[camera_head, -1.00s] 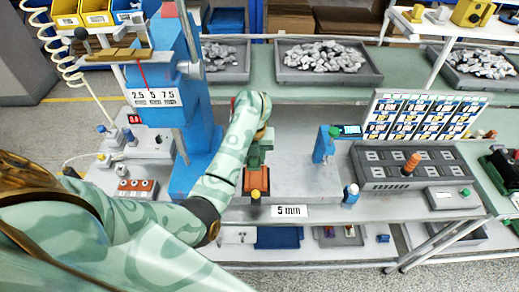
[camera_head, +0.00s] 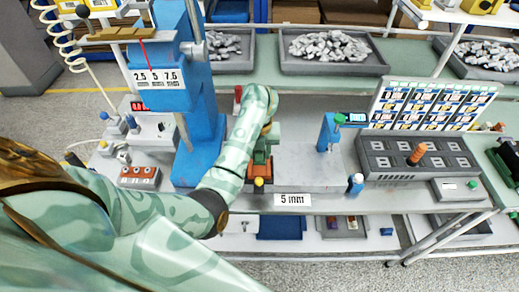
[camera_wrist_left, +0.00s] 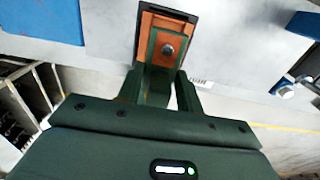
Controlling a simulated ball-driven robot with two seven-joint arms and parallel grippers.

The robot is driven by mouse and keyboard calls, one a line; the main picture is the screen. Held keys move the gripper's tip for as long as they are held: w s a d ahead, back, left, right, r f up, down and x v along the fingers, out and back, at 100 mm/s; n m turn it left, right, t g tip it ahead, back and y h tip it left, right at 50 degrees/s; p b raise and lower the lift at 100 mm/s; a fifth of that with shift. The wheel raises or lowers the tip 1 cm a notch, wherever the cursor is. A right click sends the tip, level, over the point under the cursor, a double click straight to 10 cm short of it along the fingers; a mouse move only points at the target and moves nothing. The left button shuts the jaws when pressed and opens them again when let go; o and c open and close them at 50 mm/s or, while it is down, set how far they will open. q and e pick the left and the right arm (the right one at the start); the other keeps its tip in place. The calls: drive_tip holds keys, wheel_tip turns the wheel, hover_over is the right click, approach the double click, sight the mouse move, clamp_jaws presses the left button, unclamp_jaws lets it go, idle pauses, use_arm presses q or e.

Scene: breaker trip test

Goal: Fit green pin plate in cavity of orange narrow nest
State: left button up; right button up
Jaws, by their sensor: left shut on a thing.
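The orange narrow nest (camera_head: 248,172) stands on the grey bench plate, with a yellow knob (camera_head: 258,182) at its front. In the left wrist view the orange nest (camera_wrist_left: 182,22) has a dark rim at its far end. My left gripper (camera_head: 262,152) is low over the nest, partly hidden by my forearm. In the left wrist view its dark green fingers (camera_wrist_left: 167,75) are closed in over the nest, around a part with a round grey pin head (camera_wrist_left: 167,49). The green pin plate is mostly hidden between the fingers; I cannot tell whether it is seated. My right gripper is out of view.
A blue press column (camera_head: 203,130) stands close left of my left gripper. A small blue post with a green top (camera_head: 329,133) and a grey socket block (camera_head: 415,155) stand to the right. Bare bench plate lies between the nest and the post.

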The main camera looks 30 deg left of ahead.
sight(259, 168)
use_arm(q)
drive_tip(key=shift+f+b, duration=1)
drive_tip(key=shift+f, duration=0.5)
idle(0.5)
drive_tip(key=shift+f+b, duration=0.4)
drive_tip(key=shift+f, duration=0.4)
drive_tip(key=o, duration=1.1)
wheel_tip(259, 168, up, 16)
drive_tip(key=p, duration=0.8)
drive_tip(key=shift+r, duration=0.2)
drive_tip(key=shift+s+f, duration=0.1)
drive_tip(key=shift+f, duration=0.05)
